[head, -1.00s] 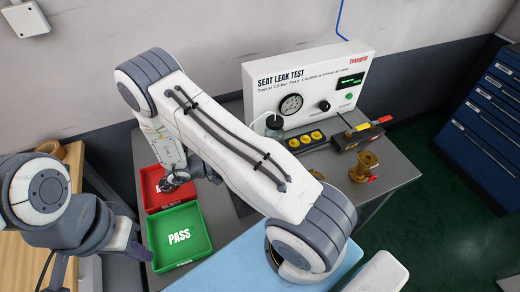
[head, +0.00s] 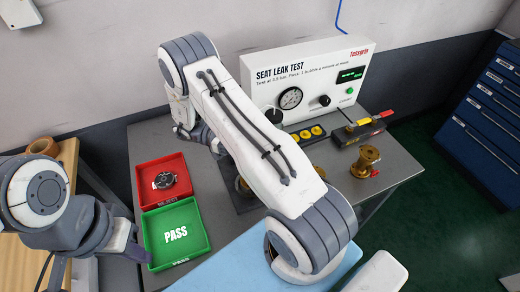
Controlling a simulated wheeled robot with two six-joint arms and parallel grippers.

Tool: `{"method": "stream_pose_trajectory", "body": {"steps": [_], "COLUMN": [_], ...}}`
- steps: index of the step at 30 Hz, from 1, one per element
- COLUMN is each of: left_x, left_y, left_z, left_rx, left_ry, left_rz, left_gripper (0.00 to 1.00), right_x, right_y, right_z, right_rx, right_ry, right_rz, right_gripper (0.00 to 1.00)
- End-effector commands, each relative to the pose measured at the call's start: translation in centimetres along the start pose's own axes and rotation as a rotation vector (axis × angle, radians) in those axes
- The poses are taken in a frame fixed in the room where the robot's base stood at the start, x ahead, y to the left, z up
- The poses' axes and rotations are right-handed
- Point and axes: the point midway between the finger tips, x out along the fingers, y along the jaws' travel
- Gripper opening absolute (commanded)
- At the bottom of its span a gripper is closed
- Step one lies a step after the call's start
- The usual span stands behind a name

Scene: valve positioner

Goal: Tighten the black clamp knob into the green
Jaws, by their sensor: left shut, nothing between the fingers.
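My left gripper (head: 136,251) is at the lower left, beside the green PASS tray (head: 176,234), shut and empty; its fingertips are small and dark here. My right arm spans the middle of the view, and its gripper is hidden behind the arm. A fixture with a brass part (head: 243,185) shows only partly beside my right forearm. I cannot make out the black clamp knob or its green mark for certain; my right arm covers that area. A black knob (head: 324,100) sits on the white SEAT LEAK TEST panel (head: 262,95).
A red tray (head: 147,199) holds a dark round part (head: 165,180). Yellow-topped parts (head: 317,130) stand in a black rack. A brass valve body (head: 365,162) stands on the grey table (head: 403,165) near a black box (head: 357,133). A blue cabinet (head: 485,115) stands at right.

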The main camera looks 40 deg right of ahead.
Motion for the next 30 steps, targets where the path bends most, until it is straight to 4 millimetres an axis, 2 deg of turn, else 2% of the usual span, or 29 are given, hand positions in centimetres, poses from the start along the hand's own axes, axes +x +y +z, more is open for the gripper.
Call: {"method": "stream_pose_trajectory", "body": {"steps": [16,17,18,19,30], "left_x": [0.09,0.09,0.09,0.09,0.23], "left_y": [-0.01,-0.01,0.00,-0.01,-0.02], "left_z": [0.00,0.00,0.00,0.00,0.01], "left_rx": [0.000,0.000,0.000,0.000,0.000], "left_ry": [0.000,0.000,0.000,0.000,0.000], "left_rz": [0.000,0.000,0.000,0.000,0.000], "left_gripper": [0.00,0.00,0.00,0.00,0.00], "right_x": [0.02,0.02,0.02,0.02,-0.02], "right_y": [0.05,0.05,0.05,0.06,0.06], "right_z": [-0.03,-0.03,-0.03,-0.03,-0.30], "right_rx": [0.002,0.002,0.002,0.002,0.002], "right_ry": [0.002,0.002,0.002,0.002,0.000], "right_rz": [0.021,0.021,0.021,0.020,0.020], "right_gripper": [0.00,0.64,0.80,0.83,0.83]}}
